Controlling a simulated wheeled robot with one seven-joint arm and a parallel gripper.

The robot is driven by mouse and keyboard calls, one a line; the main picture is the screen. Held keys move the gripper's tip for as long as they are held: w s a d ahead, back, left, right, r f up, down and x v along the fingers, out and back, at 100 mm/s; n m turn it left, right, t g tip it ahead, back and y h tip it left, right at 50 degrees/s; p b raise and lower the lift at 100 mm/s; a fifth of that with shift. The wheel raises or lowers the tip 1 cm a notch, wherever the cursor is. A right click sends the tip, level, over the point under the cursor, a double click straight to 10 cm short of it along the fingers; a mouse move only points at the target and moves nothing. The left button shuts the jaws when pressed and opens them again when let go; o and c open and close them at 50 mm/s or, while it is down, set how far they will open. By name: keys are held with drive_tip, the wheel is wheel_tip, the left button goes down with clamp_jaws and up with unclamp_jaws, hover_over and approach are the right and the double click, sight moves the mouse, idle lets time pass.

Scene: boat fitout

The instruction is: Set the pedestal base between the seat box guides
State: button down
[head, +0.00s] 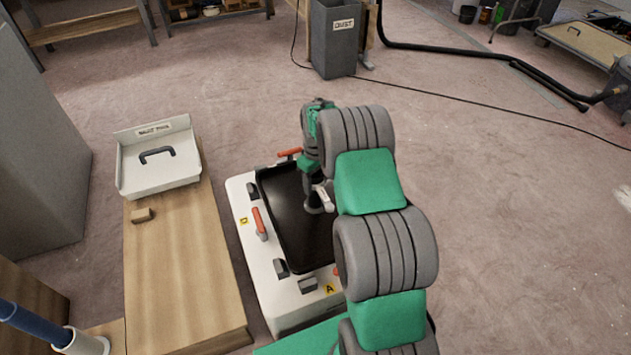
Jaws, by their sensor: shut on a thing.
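The seat box (240,205) is a white box with small dark grey guide blocks along its edges, such as the guides (281,268) and (308,286). A black, rimmed rectangular piece (285,222), which looks like the pedestal base, lies over the top of the box, among the guides. My gripper (316,203) is over its middle, pointing down, shut on what looks like its dark upright part. My arm hides the right side of the piece and of the box. I cannot tell whether the piece rests fully on the box or is slightly above it.
Orange-handled clamps (259,223) and (289,153) stand on the box edges, beside yellow letter tags. Left is a wooden bench (180,265) with a white labelled tray (158,178) and a small wooden block (141,215). A grey bin (335,45) stands behind. Floor to the right is mostly clear.

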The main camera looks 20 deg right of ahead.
drive_tip(key=shift+w+f+b, duration=0.15)
drive_tip(key=shift+f+b, duration=0.75)
drive_tip(key=shift+f, duration=0.7)
drive_tip(key=c, duration=0.9)
unclamp_jaws()
drive_tip(key=o, duration=0.4)
drive_tip(key=shift+f, duration=0.1)
drive_tip(key=shift+s+f, duration=0.25)
wheel_tip(320, 180, up, 8)
drive_tip(key=p, duration=0.2)
drive_tip(key=shift+w+r, duration=0.15)
